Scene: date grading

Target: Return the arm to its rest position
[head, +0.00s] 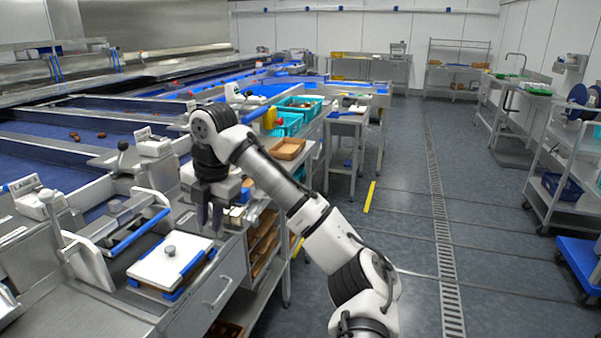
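My white and black arm reaches up from the lower right and bends down over the steel bench on the left. My gripper (209,214) points downward near the bench's right side, behind the white board. Its two grey fingers show with a narrow gap between them. I see nothing clearly held, but the view is too small to tell how far the fingers are apart.
A white board with a knob (171,263) sits on the bench close to my gripper. Blue conveyor lanes (40,148) with a few dates run at left. Teal crates (287,124) stand beyond. A wheeled rack (565,170) stands far right.

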